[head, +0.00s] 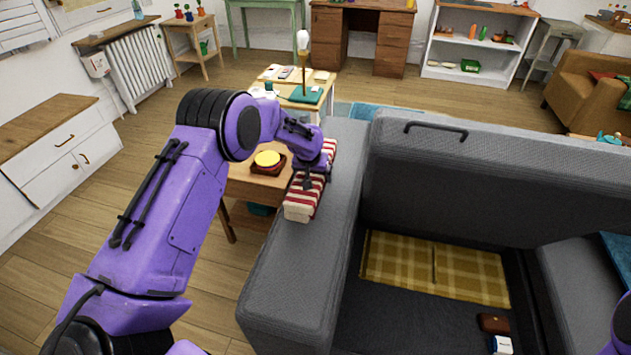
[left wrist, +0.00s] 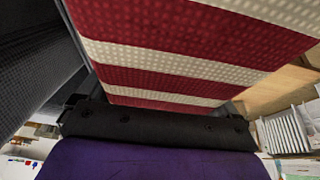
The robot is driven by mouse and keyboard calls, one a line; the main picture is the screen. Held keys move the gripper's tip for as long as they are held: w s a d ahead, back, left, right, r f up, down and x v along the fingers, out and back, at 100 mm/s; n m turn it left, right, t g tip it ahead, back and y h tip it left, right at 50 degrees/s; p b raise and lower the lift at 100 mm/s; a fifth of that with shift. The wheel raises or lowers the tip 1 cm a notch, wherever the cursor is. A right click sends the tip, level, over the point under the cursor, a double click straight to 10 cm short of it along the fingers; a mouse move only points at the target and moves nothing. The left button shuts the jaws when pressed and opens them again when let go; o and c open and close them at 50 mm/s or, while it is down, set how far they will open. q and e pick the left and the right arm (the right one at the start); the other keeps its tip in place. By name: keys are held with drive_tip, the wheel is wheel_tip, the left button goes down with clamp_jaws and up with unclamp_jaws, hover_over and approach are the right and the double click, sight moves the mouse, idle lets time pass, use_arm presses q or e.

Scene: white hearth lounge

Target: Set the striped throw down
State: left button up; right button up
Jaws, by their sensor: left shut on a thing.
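The striped throw (head: 301,203), folded into a long red and white bundle, is at the top of the grey sofa's left arm (head: 285,265). I cannot tell whether it rests on the arm or hangs just above it. My left gripper (head: 308,183) is shut on the throw near its middle, reaching over from the left. In the left wrist view the throw (left wrist: 190,55) fills the upper part, close against the gripper's dark body; the fingertips are hidden. My right gripper is out of view.
The sofa seat lid (head: 490,175) stands raised, with a yellow plaid blanket (head: 435,268), a brown wallet-like item (head: 493,323) and a small white box (head: 501,345) inside. A wooden side table (head: 245,185) with a yellow-topped item (head: 267,159) stands left of the sofa arm.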

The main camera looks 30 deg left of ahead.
use_arm(q)
drive_tip(key=shift+w+a+f, duration=0.25)
drive_tip(key=shift+w+f, duration=0.3)
drive_tip(key=shift+f, duration=0.1)
wheel_tip(320, 180, down, 3)
drive_tip(key=shift+r, duration=0.1)
drive_tip(key=shift+w+f, duration=0.15)
drive_tip(key=shift+f, duration=0.05)
drive_tip(key=shift+c, duration=0.8)
drive_tip(key=o, duration=1.3)
drive_tip(key=shift+f, duration=0.15)
drive_tip(key=shift+o, duration=0.5)
